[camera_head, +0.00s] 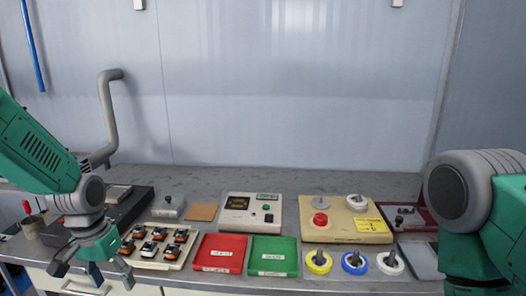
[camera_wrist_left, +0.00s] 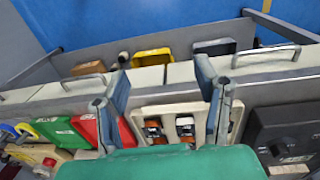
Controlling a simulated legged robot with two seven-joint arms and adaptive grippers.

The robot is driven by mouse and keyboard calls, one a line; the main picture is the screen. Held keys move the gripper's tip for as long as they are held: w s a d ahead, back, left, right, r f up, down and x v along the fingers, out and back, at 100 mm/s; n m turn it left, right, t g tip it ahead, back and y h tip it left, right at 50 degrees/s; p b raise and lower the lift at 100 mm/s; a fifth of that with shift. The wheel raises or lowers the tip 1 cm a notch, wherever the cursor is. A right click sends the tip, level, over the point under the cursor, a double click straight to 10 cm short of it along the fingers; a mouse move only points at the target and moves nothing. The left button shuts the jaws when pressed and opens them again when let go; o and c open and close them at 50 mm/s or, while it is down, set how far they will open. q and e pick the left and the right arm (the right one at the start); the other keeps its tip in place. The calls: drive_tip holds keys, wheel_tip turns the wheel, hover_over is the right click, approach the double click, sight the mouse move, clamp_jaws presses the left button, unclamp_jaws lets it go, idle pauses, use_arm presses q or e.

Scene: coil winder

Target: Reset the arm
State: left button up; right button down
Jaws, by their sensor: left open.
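My left arm comes in from the left in the head view, bent downward. Its left gripper (camera_head: 93,274) is open and hangs at the table's front edge, in front of a cream tray of orange-and-black parts (camera_head: 158,246). In the left wrist view, two separated fingers of the left gripper (camera_wrist_left: 162,78) show with nothing between them. The cream tray (camera_wrist_left: 206,112) lies behind and between the fingers there. My right arm stands at the right edge of the head view; its gripper is out of the picture.
The grey table (camera_head: 290,183) carries a red tray (camera_head: 219,254), a green tray (camera_head: 273,257), a meter box (camera_head: 251,213) and a beige winder with a red button (camera_head: 320,219). Yellow, blue and white coils (camera_head: 354,262) sit in front. A dark box (camera_head: 130,205) stands left.

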use_arm(q)
drive_tip(key=s+d+f, duration=0.3)
drive_tip(key=s+f, duration=1.1)
drive_tip(key=f, duration=0.3)
drive_tip(key=s+f, duration=0.4)
drive_tip(key=s, duration=1)
drive_tip(key=shift+s+d+t+y, duration=0.25)
drive_tip(key=shift+d+t+y, duration=0.05)
drive_tip(key=shift+y, duration=0.1)
